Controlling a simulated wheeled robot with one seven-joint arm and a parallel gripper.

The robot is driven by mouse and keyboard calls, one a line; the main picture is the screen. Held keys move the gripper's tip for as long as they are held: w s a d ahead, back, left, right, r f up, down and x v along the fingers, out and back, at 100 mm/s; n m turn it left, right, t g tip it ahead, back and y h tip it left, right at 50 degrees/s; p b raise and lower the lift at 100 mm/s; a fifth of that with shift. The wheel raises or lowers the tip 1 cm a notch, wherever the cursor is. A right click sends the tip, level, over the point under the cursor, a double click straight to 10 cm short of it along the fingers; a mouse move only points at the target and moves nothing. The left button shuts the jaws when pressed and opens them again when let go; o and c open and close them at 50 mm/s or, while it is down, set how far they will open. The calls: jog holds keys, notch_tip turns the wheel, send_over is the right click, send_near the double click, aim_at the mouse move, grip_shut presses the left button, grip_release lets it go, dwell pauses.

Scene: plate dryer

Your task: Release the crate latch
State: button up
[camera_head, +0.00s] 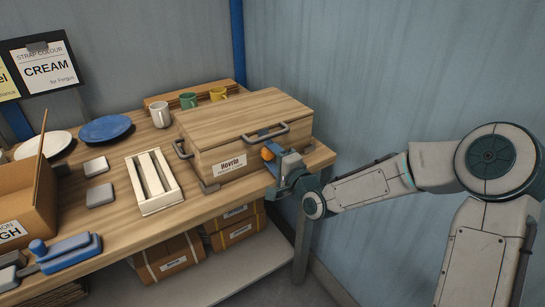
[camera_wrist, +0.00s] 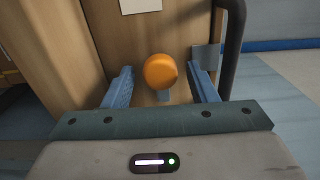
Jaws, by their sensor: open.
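A wooden crate (camera_head: 247,122) with a closed lid and a white "Hovrla" label sits at the right end of the workbench. An orange latch knob (camera_wrist: 161,71) is on its front; in the head view the knob (camera_head: 268,154) shows just left of my gripper. My gripper (camera_wrist: 160,88) is open, with one blue finger on each side of the knob in the wrist view. The fingers look apart from the knob. My gripper (camera_head: 285,165) partly hides the crate's right front corner in the head view. A small blue-grey piece shows below the knob.
Dark handles stick out from the crate; one (camera_wrist: 234,45) stands close to my right finger. Mugs (camera_head: 189,101), plates (camera_head: 105,128), a cream slotted rack (camera_head: 153,181) and a cardboard box (camera_head: 27,195) occupy the workbench (camera_head: 122,223). Open floor lies right of the bench.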

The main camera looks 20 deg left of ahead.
jog(key=shift+d, duration=0.1)
jog(key=v, duration=1.3)
jog(key=shift+s+d+p, duration=0.2)
jog(key=shift+s+p, duration=0.1)
jog(key=shift+p, duration=0.05)
jog(key=s+d+f+n+g+h+p, duration=0.2)
jog(key=d+n+g+h+p, duration=0.3)
jog(key=d+h, duration=0.85)
jog(key=s+d+r+n+g+p, duration=0.1)
jog(key=s+d+r+g, duration=0.1)
jog(key=s+d+r, duration=0.3)
jog(key=s+d+r+n+g+p, duration=0.1)
jog(key=s+d+r, duration=0.4)
jog(key=s, duration=0.6)
jog(key=shift+d+r+n+g, duration=0.15)
jog(key=shift+r+n+g, duration=0.25)
jog(key=shift+r+n, duration=0.1)
